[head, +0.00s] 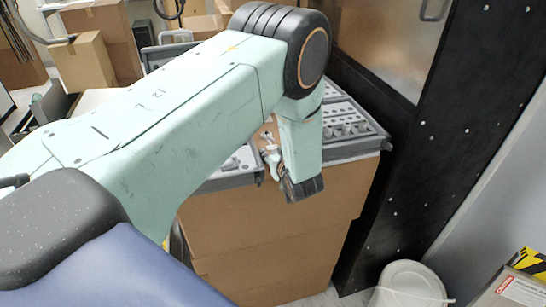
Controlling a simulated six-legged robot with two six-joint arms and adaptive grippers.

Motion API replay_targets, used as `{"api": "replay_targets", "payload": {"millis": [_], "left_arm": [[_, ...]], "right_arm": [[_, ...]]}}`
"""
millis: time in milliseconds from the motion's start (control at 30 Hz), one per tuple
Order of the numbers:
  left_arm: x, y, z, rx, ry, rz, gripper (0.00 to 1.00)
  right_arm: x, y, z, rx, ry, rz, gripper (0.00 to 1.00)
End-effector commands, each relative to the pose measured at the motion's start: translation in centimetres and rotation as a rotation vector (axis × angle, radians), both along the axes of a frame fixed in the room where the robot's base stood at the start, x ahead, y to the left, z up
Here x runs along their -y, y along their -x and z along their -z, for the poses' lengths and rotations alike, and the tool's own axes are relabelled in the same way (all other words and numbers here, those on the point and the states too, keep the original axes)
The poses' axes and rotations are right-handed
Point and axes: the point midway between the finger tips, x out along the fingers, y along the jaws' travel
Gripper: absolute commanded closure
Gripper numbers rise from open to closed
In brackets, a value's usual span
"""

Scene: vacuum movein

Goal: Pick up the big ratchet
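The big ratchet cannot be made out; my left arm covers much of the tool trays. An open grey tool tray (383,141) with rows of metal sockets lies on top of a stack of cardboard boxes (290,235). Part of a grey tray (228,181) with metal pieces shows under my forearm at the left. My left gripper (271,160) is small in view beside my wrist, over the front edge of the box top. Its fingers are too small and too hidden to tell open from shut. My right gripper is not in view.
A dark riveted door frame (425,150) with a frosted pane stands close at the right. A white bin (409,285) is on the floor at lower right, by a box with yellow-black stripes (530,262). More cardboard boxes (83,62) stand at the back left.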

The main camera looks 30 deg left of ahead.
Motion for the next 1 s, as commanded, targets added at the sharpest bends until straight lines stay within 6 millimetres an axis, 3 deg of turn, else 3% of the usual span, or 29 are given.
{"api": "replay_targets", "payload": {"millis": [200,733,1000], "left_arm": [[0.04,0.1,0.15,-0.005,0.003,0.001,0.54],[0.05,0.09,0.11,-0.005,0.003,0.001,0.99],[0.04,0.05,0.03,-0.003,0.002,0.0,1.0]], "right_arm": [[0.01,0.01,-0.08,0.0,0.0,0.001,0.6],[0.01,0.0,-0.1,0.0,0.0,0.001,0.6],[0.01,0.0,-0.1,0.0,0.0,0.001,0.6]]}}
